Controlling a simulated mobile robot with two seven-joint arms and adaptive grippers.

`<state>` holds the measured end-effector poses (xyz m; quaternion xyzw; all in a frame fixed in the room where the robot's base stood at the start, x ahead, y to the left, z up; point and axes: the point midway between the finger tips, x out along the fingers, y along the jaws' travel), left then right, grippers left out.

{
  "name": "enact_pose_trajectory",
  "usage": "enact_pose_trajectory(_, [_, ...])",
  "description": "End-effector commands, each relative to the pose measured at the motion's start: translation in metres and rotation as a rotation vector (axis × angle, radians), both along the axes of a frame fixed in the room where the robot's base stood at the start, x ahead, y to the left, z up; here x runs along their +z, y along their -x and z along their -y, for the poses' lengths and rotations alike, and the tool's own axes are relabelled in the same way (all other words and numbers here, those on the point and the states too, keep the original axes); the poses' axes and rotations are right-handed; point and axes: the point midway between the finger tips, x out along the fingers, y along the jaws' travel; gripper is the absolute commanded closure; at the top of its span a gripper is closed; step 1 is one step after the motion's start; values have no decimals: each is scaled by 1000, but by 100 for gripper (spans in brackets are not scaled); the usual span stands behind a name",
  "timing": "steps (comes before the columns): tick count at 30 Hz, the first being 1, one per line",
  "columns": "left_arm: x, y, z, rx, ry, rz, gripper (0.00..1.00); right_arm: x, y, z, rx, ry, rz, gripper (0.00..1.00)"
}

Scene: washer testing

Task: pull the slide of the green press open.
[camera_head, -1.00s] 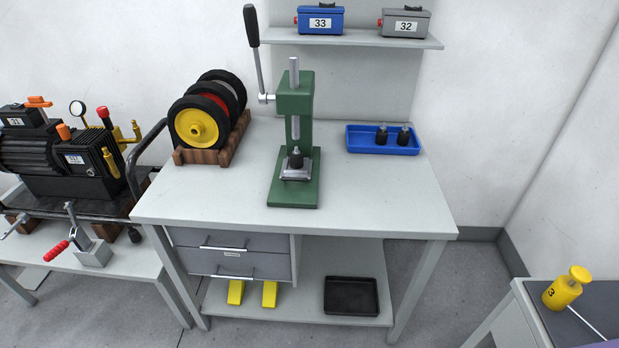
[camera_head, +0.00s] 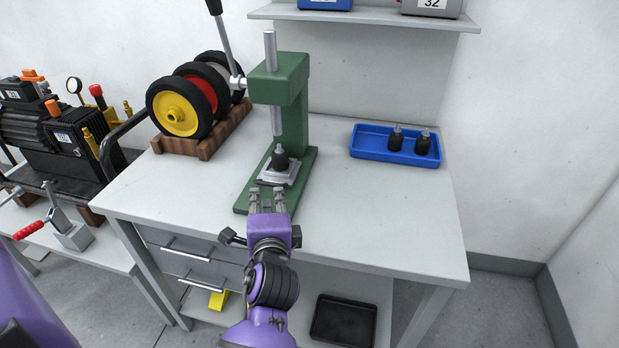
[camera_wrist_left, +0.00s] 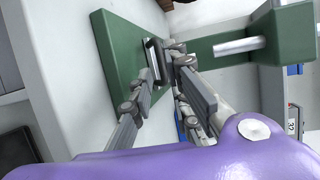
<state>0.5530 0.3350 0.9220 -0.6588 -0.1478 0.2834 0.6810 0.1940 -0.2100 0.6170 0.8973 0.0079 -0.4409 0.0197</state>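The green press (camera_head: 292,90) stands on the white workbench, its base running toward me. Its grey metal slide (camera_head: 268,177) lies on the green base under the ram, with a black part (camera_head: 280,160) upright on it. My left gripper (camera_head: 267,193) is at the front of the slide, low over the base. Its two fingertips are apart. In the left wrist view, the fingers (camera_wrist_left: 160,88) reach to the slide's front bar (camera_wrist_left: 156,62), close to either side of it; I cannot tell whether they touch it. My right gripper is out of view.
A blue tray (camera_head: 368,143) with two black parts stands to the right of the press. A wooden rack (camera_head: 206,148) of wheels is at the left. The press lever (camera_head: 224,45) rises at its left side. The bench top between tray and front edge is clear.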

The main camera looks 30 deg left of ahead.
Motion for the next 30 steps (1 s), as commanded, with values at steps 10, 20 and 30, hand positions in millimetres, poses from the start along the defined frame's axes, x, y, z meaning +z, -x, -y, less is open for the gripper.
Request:
enact_pose_trajectory(10, [-4,-21,-12,8,10,-2,84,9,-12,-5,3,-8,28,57])
enact_pose_trajectory(20, [-13,-57,-38,6,10,-2,84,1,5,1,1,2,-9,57])
enact_pose_trajectory(30, [-15,-61,-42,8,13,-3,84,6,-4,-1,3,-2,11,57])
